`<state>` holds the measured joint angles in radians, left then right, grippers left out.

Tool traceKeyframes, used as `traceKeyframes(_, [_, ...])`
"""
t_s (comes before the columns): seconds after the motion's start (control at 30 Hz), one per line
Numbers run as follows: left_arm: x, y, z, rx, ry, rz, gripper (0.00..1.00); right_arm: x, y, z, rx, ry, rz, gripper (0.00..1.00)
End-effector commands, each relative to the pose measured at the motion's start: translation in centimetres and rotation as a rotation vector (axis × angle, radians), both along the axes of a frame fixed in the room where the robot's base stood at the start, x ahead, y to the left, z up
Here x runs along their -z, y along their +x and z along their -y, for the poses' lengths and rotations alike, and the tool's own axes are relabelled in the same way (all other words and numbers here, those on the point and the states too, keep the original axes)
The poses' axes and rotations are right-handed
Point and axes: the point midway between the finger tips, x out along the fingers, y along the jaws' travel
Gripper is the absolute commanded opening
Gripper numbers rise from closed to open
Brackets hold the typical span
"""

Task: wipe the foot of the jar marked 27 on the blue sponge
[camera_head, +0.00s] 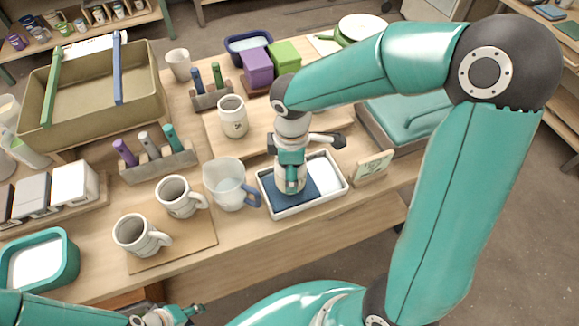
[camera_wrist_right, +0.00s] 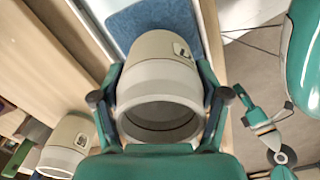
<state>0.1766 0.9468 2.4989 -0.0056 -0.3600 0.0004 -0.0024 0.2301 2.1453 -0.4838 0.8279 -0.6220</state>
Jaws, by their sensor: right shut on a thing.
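My right gripper (camera_wrist_right: 163,97) is shut on a pale jar (camera_wrist_right: 160,85), one finger on each side; the jar's open mouth faces the wrist camera. A small dark mark shows on its side, too small to read. In the head view the held jar (camera_head: 290,187) is upright under the gripper, over the blue sponge (camera_head: 309,190), which also shows in the wrist view (camera_wrist_right: 160,22). Its foot is at the sponge; I cannot tell whether they touch. My left gripper (camera_head: 188,312) is low at the left, away from the jar; its finger opening is unclear.
The sponge lies in a white tray (camera_head: 262,194), beside a white compartment. A second marked jar (camera_head: 232,118) stands on a board behind. A clear jug (camera_head: 226,183) stands close left of the tray, with two mugs (camera_head: 178,196) beyond. A small card sign (camera_head: 373,168) stands at right.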

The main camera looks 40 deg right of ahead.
Motion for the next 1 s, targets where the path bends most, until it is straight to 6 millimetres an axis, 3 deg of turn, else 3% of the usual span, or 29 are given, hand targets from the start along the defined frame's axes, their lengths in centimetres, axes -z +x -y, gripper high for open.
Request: traceKeyframes(1.0, [0.56, 0.02, 0.00, 0.000, 0.000, 0.000, 0.40, 0.65, 0.01, 0.04, 0.001, 0.000, 0.001, 0.24])
